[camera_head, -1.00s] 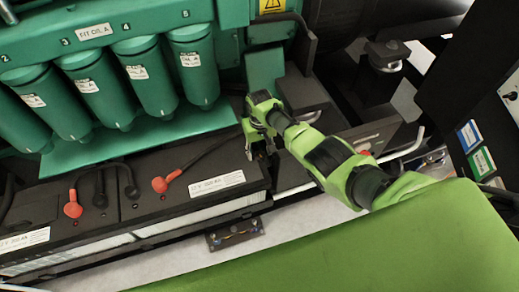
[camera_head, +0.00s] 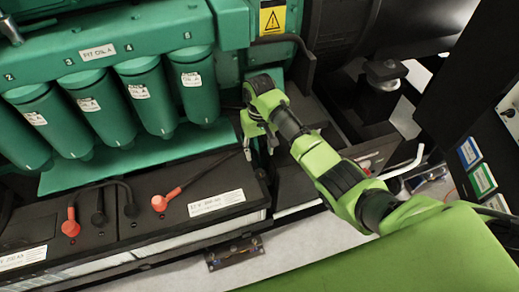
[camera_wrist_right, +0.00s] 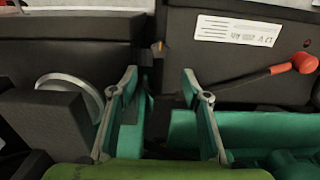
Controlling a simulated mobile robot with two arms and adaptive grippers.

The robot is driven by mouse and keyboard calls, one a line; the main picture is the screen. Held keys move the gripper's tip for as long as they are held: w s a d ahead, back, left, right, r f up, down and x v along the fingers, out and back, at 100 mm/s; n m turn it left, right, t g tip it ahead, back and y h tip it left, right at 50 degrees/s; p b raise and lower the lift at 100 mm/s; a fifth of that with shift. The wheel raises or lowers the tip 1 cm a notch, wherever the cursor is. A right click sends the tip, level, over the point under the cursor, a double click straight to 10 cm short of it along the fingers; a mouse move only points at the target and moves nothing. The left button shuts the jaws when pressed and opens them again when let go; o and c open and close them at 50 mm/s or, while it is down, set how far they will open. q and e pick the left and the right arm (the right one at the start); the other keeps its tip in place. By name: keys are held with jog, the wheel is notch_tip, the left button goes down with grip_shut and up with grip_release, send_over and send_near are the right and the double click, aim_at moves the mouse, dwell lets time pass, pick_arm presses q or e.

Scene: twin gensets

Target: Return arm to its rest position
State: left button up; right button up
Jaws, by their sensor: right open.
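My right arm (camera_head: 345,185) comes in from the lower right of the head view, green with black joints. Its right gripper (camera_head: 261,155) points down near the right end of the battery row, in front of the green engine. In the right wrist view the right gripper (camera_wrist_right: 158,85) has its two fingers spread wide with nothing between them. Behind the gap are the dark battery case (camera_wrist_right: 230,65) and a dark block (camera_wrist_right: 65,60). I cannot tell whether the fingers touch anything. My left gripper is not in view.
Black batteries (camera_head: 150,235) with red terminal caps (camera_head: 160,203) line the engine's base. Several green filter canisters (camera_head: 195,85) hang above them. A white bent bar (camera_head: 400,165) and a black mount (camera_head: 382,85) are right of the arm. Pale floor (camera_head: 285,245) shows in front.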

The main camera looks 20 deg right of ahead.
dwell(0.5)
jog(key=s+a+f+n+t, duration=0.1)
jog(key=s+f, duration=0.2)
jog(key=s, duration=0.5)
jog(key=s+f+t, duration=0.1)
jog(key=s+f, duration=0.2)
jog(key=s, duration=0.5)
jog(key=s+d+r+t, duration=0.15)
jog(key=s+r, duration=0.25)
jog(key=s, duration=0.4)
jog(key=s+d+r, duration=0.3)
jog(key=s+r, duration=0.1)
jog(key=s, duration=0.4)
notch_tip(320, 180, down, 29)
jog(key=s+n+g+b, duration=0.1)
jog(key=b, duration=0.2)
jog(key=s+d+f+g+b, duration=0.1)
jog(key=s+d+f+b, duration=0.2)
jog(key=s+f, duration=1.4)
notch_tip(320, 180, down, 3)
jog(key=shift+s+f, duration=0.15)
jog(key=shift+s, duration=0.25)
